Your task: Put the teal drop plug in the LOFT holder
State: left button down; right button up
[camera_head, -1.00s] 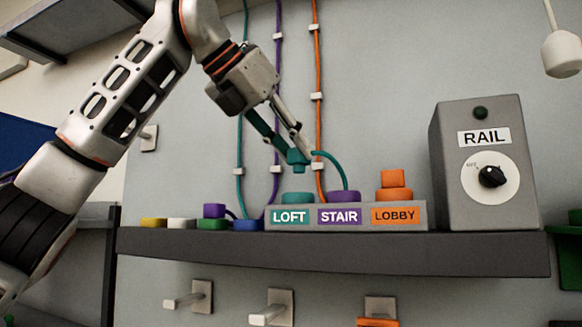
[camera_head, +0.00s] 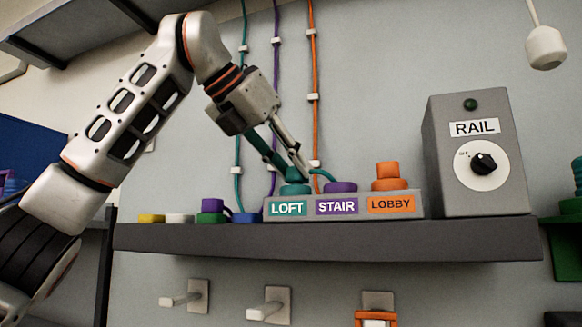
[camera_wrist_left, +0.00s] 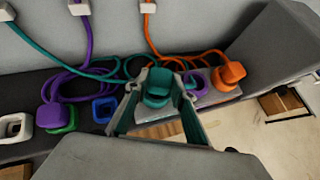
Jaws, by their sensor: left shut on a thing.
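The teal drop plug (camera_head: 293,175) is between the fingertips of my left gripper (camera_head: 297,174), which is shut on it. The plug is at the teal LOFT holder (camera_head: 294,189), directly over or seated in it; I cannot tell whether it is fully down. The LOFT label (camera_head: 287,209) is on the front of the grey block. In the left wrist view the plug (camera_wrist_left: 158,82) is upright between both fingers, with the teal holder ring just under it. A teal cord (camera_wrist_left: 105,76) trails from it to the left. My right gripper is not in view.
The purple STAIR holder (camera_head: 341,187) is empty beside LOFT. An orange plug (camera_head: 388,172) sits in the LOBBY holder. The RAIL box (camera_head: 478,155) stands at right on the shelf (camera_head: 330,240). A purple plug (camera_head: 212,205) sits on a green holder at left.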

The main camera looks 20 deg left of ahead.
pick_arm(q)
jog(key=shift+f, duration=0.3)
jog(key=c, duration=1.7)
grip_release()
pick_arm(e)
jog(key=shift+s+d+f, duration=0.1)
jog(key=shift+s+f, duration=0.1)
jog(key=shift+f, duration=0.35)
pick_arm(q)
jog(key=shift+r, duration=0.1)
jog(key=shift+r, duration=0.2)
jog(key=p+v, duration=0.1)
jog(key=v, duration=1.1)
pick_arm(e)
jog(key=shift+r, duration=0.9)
pick_arm(q)
jog(key=shift+r, duration=0.15)
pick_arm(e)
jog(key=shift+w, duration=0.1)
